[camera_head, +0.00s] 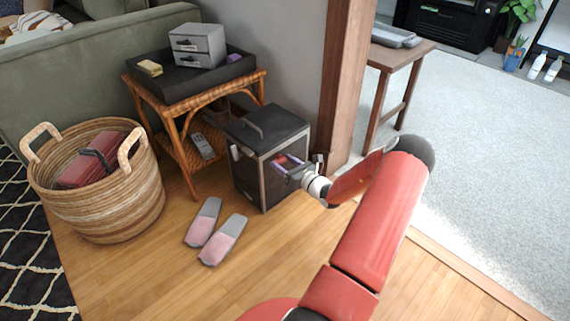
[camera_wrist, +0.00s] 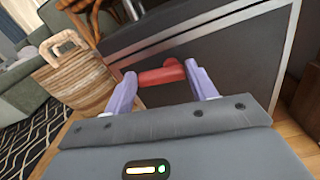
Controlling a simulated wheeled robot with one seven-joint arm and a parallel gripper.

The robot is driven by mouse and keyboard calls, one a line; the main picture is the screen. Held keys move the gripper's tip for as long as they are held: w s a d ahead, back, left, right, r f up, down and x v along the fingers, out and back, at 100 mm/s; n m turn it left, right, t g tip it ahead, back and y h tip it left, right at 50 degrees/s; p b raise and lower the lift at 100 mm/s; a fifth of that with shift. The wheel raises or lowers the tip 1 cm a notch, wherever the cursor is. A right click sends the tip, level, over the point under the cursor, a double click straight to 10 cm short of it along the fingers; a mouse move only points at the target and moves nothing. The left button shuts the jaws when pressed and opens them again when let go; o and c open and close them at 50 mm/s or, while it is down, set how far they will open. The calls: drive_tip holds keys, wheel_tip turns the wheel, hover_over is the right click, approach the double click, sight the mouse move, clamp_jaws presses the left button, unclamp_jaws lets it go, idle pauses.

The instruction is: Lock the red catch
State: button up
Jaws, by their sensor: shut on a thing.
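The red catch (camera_wrist: 163,75) is a short rounded red piece on the front of the black case. In the wrist view it lies across the space between the two pale purple fingers of my gripper (camera_wrist: 160,78), which is shut on it. The black case (camera_head: 254,181) has metal edging and a handle on top and stands on the floor; its dark front fills much of the wrist view (camera_wrist: 235,60). In the head view my gripper (camera_head: 285,164) is at the case's right-hand face, and the catch is small and mostly hidden there.
A wicker side table (camera_head: 187,104) with a black tray stands behind the case. A striped basket (camera_head: 105,205) holding a red item is at left. Grey-pink slippers (camera_head: 222,240) lie on the floor in front. A wooden post (camera_head: 345,85) rises close behind my gripper.

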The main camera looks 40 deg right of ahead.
drive_tip(key=shift+r+m+p, duration=0.1)
drive_tip(key=shift+m+p, duration=0.2)
drive_tip(key=shift+p, duration=0.1)
drive_tip(key=m+p, duration=0.2)
drive_tip(key=shift+d+r+p, duration=0.15)
drive_tip(key=shift+r+p, duration=0.1)
drive_tip(key=shift+p, duration=0.05)
drive_tip(key=m+p, duration=0.1)
drive_tip(key=m, duration=0.1)
drive_tip(key=m+p, duration=0.1)
drive_tip(key=m, duration=0.1)
drive_tip(key=shift+d+r, duration=0.1)
drive_tip(key=shift+d, duration=0.1)
drive_tip(key=m+p, duration=0.1)
drive_tip(key=m, duration=0.1)
drive_tip(key=m+p, duration=0.1)
drive_tip(key=m, duration=0.1)
drive_tip(key=shift+d+m, duration=0.3)
drive_tip(key=shift+d, duration=0.05)
drive_tip(key=m, duration=0.1)
drive_tip(key=m+p, duration=0.1)
drive_tip(key=m, duration=0.2)
drive_tip(key=shift+d+f+m, duration=0.2)
drive_tip(key=shift+d+m, duration=0.1)
drive_tip(key=shift+m, duration=0.1)
drive_tip(key=o, duration=1)
